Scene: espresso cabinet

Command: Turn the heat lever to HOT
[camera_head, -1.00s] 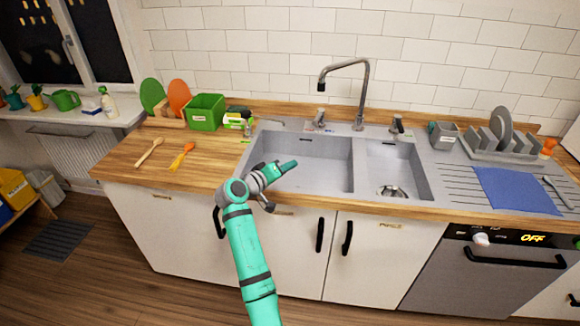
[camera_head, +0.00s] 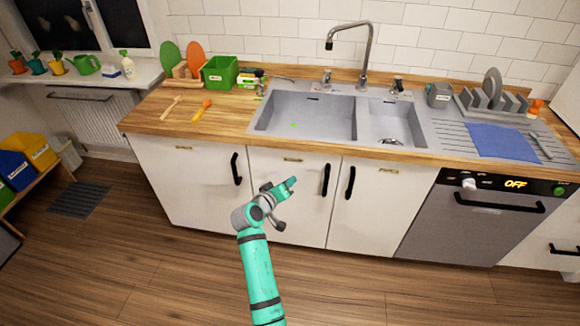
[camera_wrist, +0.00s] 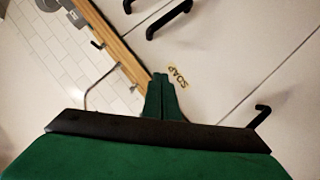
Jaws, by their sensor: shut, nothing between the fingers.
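Two small grey levers stand at the back of the sink: a left lever (camera_head: 326,77) and a right lever (camera_head: 397,84), one on each side of the tall faucet (camera_head: 362,50). I cannot tell from their markings which is the heat lever, or its setting. My gripper (camera_head: 292,181) is in front of the white cabinet doors, below the counter edge, well apart from both levers. In the wrist view its green fingers (camera_wrist: 161,78) are together, with nothing between them, beside a "SOAP" label (camera_wrist: 178,77) on a door.
The wooden counter edge (camera_head: 300,150) lies between my gripper and the double-bowl sink (camera_head: 300,112). Black door handles (camera_head: 326,180) stick out near my gripper. A dish rack (camera_head: 490,103) and blue cloth (camera_head: 502,140) are on the right. The floor in front is clear.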

